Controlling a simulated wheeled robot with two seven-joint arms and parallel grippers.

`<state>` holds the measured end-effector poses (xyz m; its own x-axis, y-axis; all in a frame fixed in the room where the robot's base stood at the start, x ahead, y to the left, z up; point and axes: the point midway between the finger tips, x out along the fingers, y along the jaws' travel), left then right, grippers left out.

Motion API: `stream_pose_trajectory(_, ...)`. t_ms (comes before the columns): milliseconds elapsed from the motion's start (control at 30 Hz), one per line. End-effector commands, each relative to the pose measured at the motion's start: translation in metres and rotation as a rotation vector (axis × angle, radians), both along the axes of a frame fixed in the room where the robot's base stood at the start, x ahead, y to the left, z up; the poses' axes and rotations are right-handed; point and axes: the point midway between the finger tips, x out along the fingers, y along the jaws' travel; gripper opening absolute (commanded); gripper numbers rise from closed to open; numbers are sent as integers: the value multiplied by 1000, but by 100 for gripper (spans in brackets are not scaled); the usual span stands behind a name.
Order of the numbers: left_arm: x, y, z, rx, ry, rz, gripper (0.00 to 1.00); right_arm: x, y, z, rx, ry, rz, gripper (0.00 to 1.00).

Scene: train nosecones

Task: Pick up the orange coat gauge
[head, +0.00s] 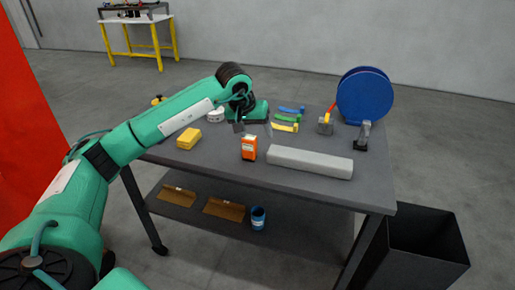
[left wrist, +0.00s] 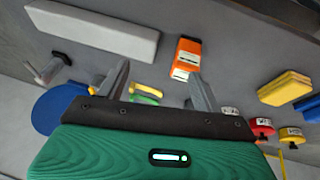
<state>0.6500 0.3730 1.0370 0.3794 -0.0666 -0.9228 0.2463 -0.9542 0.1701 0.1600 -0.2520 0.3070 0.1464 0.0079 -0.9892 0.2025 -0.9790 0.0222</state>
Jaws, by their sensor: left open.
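The orange coat gauge (head: 249,148) stands on the grey table (head: 210,157), near the middle, left of a long grey block. It has a pale label or screen on it. My left gripper (head: 254,130) is above the table just behind the gauge in the head view. In the left wrist view my left gripper (left wrist: 158,85) has its two fingers spread with nothing between them. There the gauge (left wrist: 187,57) shows beyond the fingertips, close to the right finger and apart from it as far as I can tell. My right gripper is not in view.
A long grey block (head: 310,162) lies right of the gauge, and a yellow block (head: 188,138) lies to its left. A dark bin (head: 425,240) stands right of the table.

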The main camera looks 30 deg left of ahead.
Motion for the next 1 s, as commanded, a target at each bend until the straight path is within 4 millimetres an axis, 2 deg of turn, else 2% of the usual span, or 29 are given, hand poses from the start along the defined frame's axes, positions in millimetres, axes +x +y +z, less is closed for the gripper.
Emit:
stream_pose_trajectory(33, -1, 16, 9, 67, -2, -4, 67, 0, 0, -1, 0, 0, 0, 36)
stream_pose_trajectory(100, -4, 30, 16, 133, 3, -11, 67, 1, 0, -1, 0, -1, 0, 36)
stream_pose_trajectory(233, -3, 41, 15, 178, 11, -14, 67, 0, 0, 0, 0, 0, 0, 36)
stream_pose_trajectory(600, 21, 47, -47, 175, 12, -13, 67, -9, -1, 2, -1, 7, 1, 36)
stream_pose_trajectory(867, 28, 48, -65, 175, 11, -15, 67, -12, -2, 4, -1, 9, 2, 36)
stream_pose_trajectory(1000, 35, 50, -83, 173, 13, -13, 67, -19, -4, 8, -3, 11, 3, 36)
